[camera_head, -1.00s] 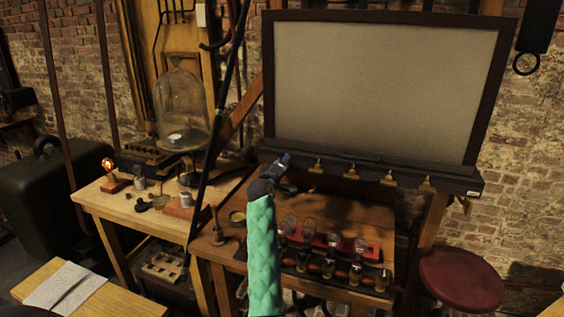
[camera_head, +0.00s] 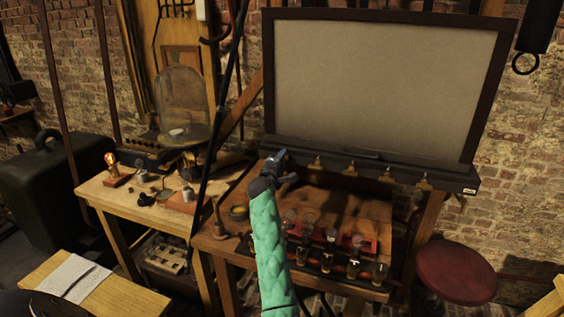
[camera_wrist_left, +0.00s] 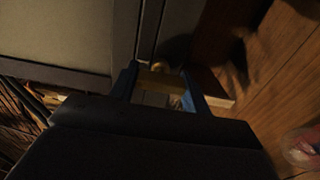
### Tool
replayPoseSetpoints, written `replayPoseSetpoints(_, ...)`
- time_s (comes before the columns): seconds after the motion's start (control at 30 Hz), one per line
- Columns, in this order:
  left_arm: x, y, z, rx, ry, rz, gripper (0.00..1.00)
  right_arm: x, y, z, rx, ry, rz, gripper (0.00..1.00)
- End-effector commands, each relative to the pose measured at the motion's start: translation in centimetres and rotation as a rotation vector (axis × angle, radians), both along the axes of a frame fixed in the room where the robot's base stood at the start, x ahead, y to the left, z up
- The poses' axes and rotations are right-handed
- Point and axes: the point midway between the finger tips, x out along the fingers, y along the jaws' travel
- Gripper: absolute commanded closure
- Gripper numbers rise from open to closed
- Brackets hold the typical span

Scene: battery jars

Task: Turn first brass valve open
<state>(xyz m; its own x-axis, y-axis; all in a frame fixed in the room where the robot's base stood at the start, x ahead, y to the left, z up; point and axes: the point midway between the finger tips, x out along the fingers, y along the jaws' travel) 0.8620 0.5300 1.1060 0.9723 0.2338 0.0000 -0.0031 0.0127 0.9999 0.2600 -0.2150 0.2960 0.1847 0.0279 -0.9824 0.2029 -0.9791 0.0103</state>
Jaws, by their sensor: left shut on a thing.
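My left gripper (camera_head: 277,159) reaches the left end of the black ledge under the pale framed panel. In the left wrist view its blue fingers (camera_wrist_left: 160,88) stand on either side of a small brass piece, the first brass valve (camera_wrist_left: 158,78), and are shut on it. In the head view the gripper hides this valve. Other brass valves sit along the ledge to the right, the nearest one (camera_head: 317,163) apart from the gripper. Which way the held valve's handle points is too dark to tell. My right gripper is not in view.
Several glass jars (camera_head: 327,262) stand in a row on the wooden bench (camera_head: 340,205) below the ledge. A glass bell jar (camera_head: 183,105) and a lit bulb (camera_head: 111,160) stand on the left table. A red stool (camera_head: 455,272) is at the right.

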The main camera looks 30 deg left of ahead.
Motion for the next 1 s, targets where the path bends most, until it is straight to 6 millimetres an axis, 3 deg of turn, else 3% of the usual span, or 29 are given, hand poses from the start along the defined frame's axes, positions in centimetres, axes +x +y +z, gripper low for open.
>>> replayPoseSetpoints(0.33,-0.02,0.03,-0.11,-0.003,0.000,0.000,0.76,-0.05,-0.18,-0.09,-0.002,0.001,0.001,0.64)
replayPoseSetpoints(0.37,-0.02,0.03,-0.11,-0.003,0.000,0.000,0.51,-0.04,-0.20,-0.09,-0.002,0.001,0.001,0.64)
replayPoseSetpoints(0.47,-0.02,0.03,-0.10,-0.003,0.000,0.000,0.31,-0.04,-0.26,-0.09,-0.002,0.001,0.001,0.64)
replayPoseSetpoints(1.0,0.32,-0.28,0.01,-0.002,0.000,-0.002,0.31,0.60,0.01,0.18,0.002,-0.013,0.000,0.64)
